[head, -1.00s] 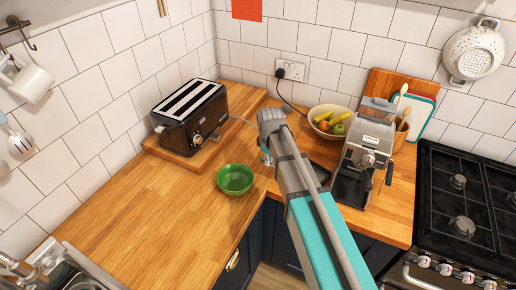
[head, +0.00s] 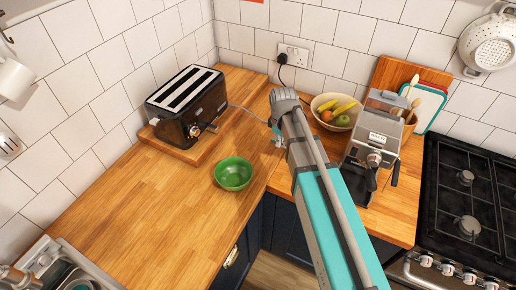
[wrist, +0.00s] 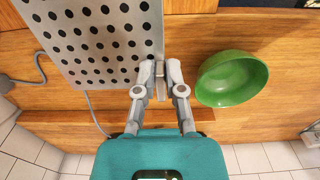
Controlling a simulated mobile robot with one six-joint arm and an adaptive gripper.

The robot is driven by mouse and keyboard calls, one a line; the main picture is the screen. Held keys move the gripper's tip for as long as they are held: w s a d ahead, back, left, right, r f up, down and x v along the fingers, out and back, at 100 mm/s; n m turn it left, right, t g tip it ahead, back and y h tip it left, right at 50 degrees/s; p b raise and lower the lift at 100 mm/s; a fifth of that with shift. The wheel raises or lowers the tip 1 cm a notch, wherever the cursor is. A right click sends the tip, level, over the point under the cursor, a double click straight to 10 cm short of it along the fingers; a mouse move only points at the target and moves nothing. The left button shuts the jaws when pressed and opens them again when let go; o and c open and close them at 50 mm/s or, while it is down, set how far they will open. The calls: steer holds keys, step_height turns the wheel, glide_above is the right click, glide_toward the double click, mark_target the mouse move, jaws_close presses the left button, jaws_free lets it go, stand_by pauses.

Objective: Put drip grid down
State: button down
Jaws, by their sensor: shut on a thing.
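The drip grid (wrist: 100,45) is a flat grey metal plate with rows of round dark holes. It fills the upper left of the wrist view, over the wooden worktop. My gripper (wrist: 160,88) is shut on its right edge. I cannot tell whether the grid touches the worktop. In the head view my gripper (head: 277,137) is mostly hidden behind my arm, over the worktop between the toaster and the fruit bowl, and the grid cannot be made out there. The espresso machine (head: 377,135) stands to the right of my arm.
A green bowl (head: 233,174) sits left of my arm, close beside the gripper in the wrist view (wrist: 232,78). The toaster (head: 187,105) stands on a board at the left. A fruit bowl (head: 325,105) is behind. The left worktop (head: 150,200) is clear.

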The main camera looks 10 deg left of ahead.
steer(key=w+a+f+b, duration=0.4)
steer(key=w+a, duration=0.2)
steer(key=w, duration=0.2)
steer(key=b, duration=0.5)
glide_above(260, 145)
steer(key=f, duration=0.3)
steer(key=s+f, duration=0.1)
steer(key=f, duration=0.1)
steer(key=shift+d, duration=0.1)
steer(key=shift+w+a+f+b, duration=0.25)
steer(key=shift+w+f+b, duration=0.15)
steer(key=shift+f+b, duration=1.6)
steer(key=shift+f, duration=0.05)
steer(key=shift+f, duration=0.1)
steer(key=c, duration=0.7)
jaws_free()
steer(key=shift+r, duration=0.25)
